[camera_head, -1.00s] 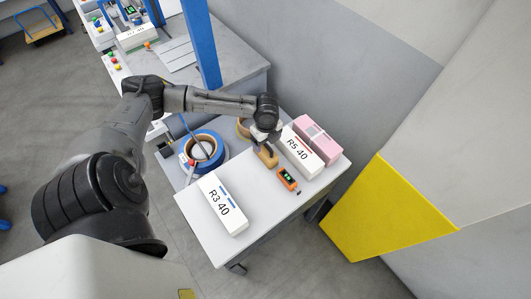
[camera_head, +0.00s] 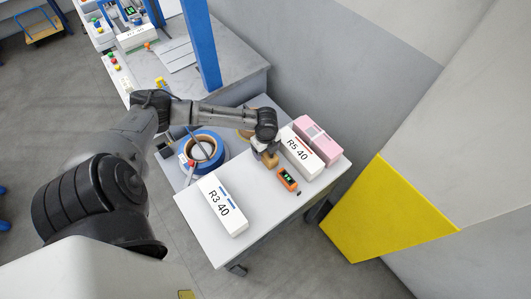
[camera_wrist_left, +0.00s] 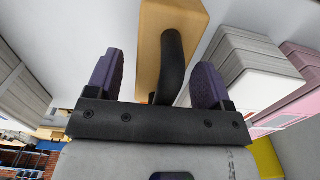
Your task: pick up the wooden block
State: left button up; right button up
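The wooden block (camera_head: 271,161) stands on the white table, partly hidden under my left gripper (camera_head: 265,150). In the left wrist view the block (camera_wrist_left: 151,40) is light wood with a curved black handle (camera_wrist_left: 173,62). My left gripper (camera_wrist_left: 156,84) is open there, its two purple-padded fingers on either side of the handle. Both fingers appear apart from the handle. The block's lower part is hidden in the head view. My right gripper is in neither view.
A white pack marked R5 40 (camera_head: 301,152) and a pink pack (camera_head: 318,140) stand close right of the block. An orange device (camera_head: 287,179) lies in front. A white R3 40 pack (camera_head: 222,205) and a blue ring-shaped roll (camera_head: 219,157) are to the left.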

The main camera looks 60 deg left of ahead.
pick_arm(q)
jog(key=c, duration=1.1)
jog(key=shift+o, duration=0.2)
jog(key=shift+r, duration=0.1)
